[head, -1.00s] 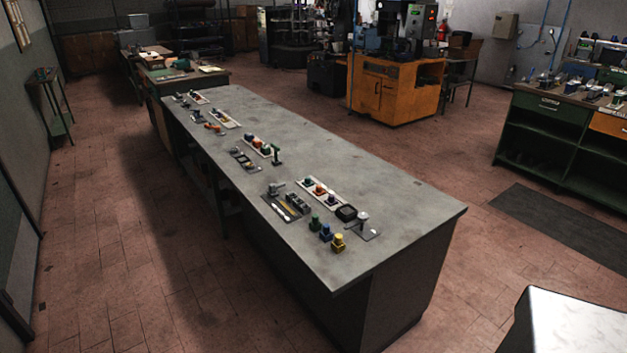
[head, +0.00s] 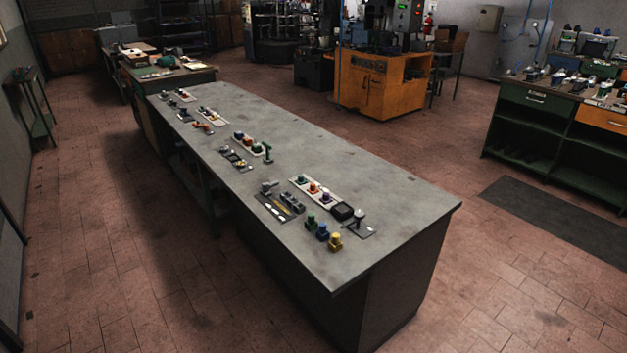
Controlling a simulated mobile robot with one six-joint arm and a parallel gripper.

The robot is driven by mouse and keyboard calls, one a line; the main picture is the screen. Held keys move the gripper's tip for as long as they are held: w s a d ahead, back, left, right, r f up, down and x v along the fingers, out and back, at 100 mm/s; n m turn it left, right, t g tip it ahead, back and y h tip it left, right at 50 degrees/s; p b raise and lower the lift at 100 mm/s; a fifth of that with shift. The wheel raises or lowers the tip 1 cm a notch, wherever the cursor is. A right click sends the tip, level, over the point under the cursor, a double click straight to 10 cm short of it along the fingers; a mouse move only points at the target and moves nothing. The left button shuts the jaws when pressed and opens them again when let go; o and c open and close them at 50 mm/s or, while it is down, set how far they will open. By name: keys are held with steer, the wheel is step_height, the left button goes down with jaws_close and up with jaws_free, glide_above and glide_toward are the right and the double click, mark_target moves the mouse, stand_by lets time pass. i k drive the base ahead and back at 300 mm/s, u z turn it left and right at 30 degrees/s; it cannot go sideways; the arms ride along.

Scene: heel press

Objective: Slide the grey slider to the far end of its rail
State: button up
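The long grey workbench (head: 300,140) runs from the back left to the near middle in the head view. Near its front end a dark plate (head: 279,207) carries small fittings, with a grey block-shaped fitting (head: 292,203) at its right side and another grey fitting (head: 268,187) at its back. These parts are too small to tell which is the grey slider, where its rail runs, or where the slider sits along it. My gripper is not in view.
Green, blue and yellow (head: 335,242) pieces stand near the bench's front edge, beside a black box (head: 341,211) and a plate with a knob (head: 359,222). Red-brown floor is open around the bench. An orange cabinet (head: 375,90) and green shelving (head: 545,130) stand beyond.

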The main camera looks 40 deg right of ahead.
mark_target(265, 191)
steer(key=u, duration=0.05)
steer(key=k, duration=0.15)
steer(key=z, duration=1.15)
steer(key=k, duration=0.95)
steer(key=u, duration=0.15)
steer(key=i, duration=0.85)
steer(key=z, duration=0.05)
